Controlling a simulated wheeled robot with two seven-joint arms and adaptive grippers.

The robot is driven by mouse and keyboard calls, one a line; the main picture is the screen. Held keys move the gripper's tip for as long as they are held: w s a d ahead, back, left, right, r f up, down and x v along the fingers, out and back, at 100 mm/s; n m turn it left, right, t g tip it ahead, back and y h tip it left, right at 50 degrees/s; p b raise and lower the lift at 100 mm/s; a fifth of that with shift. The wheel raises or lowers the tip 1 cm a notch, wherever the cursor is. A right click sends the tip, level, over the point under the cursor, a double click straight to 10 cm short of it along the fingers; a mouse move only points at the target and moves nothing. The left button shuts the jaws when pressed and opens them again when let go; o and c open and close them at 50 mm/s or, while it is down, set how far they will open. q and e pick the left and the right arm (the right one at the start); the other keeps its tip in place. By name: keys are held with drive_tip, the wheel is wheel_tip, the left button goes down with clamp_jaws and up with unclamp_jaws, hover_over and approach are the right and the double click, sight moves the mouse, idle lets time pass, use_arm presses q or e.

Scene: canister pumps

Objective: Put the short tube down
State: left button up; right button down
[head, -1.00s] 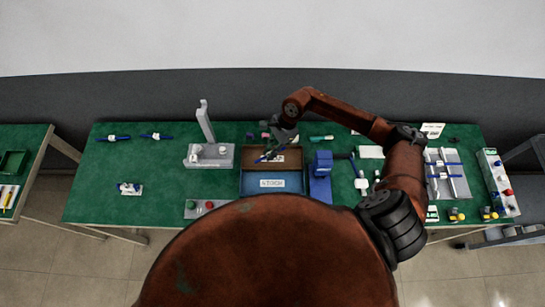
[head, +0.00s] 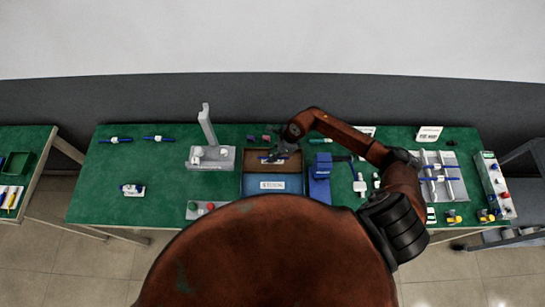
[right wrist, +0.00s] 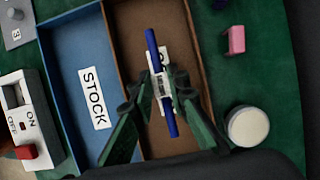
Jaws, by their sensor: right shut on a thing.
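The short tube, blue at both ends with a pale middle, shows in the right wrist view (right wrist: 152,42) and, small, in the head view (head: 265,158). My right gripper (right wrist: 161,88) is shut on its middle. In the head view the right gripper (head: 279,156) is over the brown compartment (head: 236,170) of the two-part bin. A white label in that compartment is partly hidden behind the tube and fingers. I cannot tell whether the tube touches the floor of the bin. My left gripper is not in view.
The blue compartment marked STOCK (right wrist: 62,72) looks empty. A grey stand (head: 222,163) is left of the bin and a blue device (head: 320,170) right of it. A pink block (right wrist: 236,40) and a white round piece (right wrist: 248,126) lie beside the brown compartment.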

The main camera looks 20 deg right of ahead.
drive_tip(key=shift+f, duration=1)
drive_tip(key=shift+f, duration=0.2)
drive_tip(key=c, duration=1.9)
unclamp_jaws()
drive_tip(key=shift+r, duration=0.1)
drive_tip(key=shift+r, duration=0.1)
drive_tip(key=b+v, duration=0.1)
drive_tip(key=v, duration=1.1)
